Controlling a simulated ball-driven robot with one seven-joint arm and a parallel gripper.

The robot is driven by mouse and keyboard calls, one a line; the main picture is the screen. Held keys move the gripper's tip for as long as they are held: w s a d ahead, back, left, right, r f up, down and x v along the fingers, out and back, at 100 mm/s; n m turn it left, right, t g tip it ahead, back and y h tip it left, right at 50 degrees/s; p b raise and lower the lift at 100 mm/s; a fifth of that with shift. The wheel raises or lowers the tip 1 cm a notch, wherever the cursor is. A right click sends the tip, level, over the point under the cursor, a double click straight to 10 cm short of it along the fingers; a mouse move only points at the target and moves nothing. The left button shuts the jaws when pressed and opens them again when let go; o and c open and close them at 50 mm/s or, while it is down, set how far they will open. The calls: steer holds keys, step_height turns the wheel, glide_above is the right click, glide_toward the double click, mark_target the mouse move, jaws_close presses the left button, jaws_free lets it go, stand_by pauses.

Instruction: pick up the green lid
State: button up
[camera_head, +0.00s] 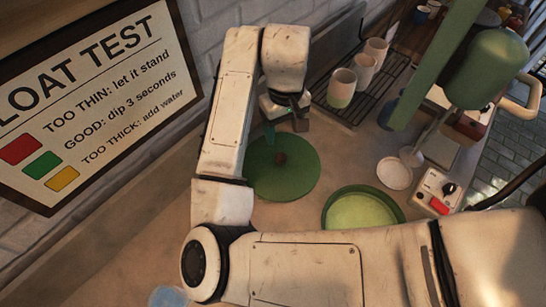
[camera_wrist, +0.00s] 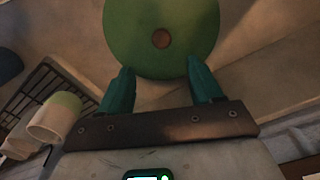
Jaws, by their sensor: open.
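The green lid (camera_head: 300,172) is a flat round disc with a small brown knob (camera_head: 280,158) at its middle. It lies on the counter to the left of a green-rimmed basin (camera_head: 362,210) that holds pale green liquid. My gripper (camera_head: 282,132) is above the lid's far part, and my arm hides the lid's left edge. In the wrist view the lid (camera_wrist: 130,30) and its knob (camera_wrist: 161,39) show ahead of my two teal fingers (camera_wrist: 159,85). The fingers are apart with nothing between them, and the knob lies beyond their tips.
A dark rack (camera_head: 365,100) with several cups, one a green-dipped cup (camera_head: 341,88), stands at the back. A white dish (camera_head: 394,173) and a control box (camera_head: 436,190) with a red switch are right of the basin. A sign (camera_head: 90,95) hangs on the left wall.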

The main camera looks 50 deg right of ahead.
glide_above(281, 157)
steer(key=f, duration=0.4)
steer(key=shift+w+d+f, duration=0.1)
steer(key=shift+d+f, duration=0.05)
steer(key=shift+d, duration=0.1)
steer(key=shift+a+f+p, duration=0.2)
steer(key=shift+f+p, duration=0.4)
steer(key=shift+f, duration=2.1)
jaws_close()
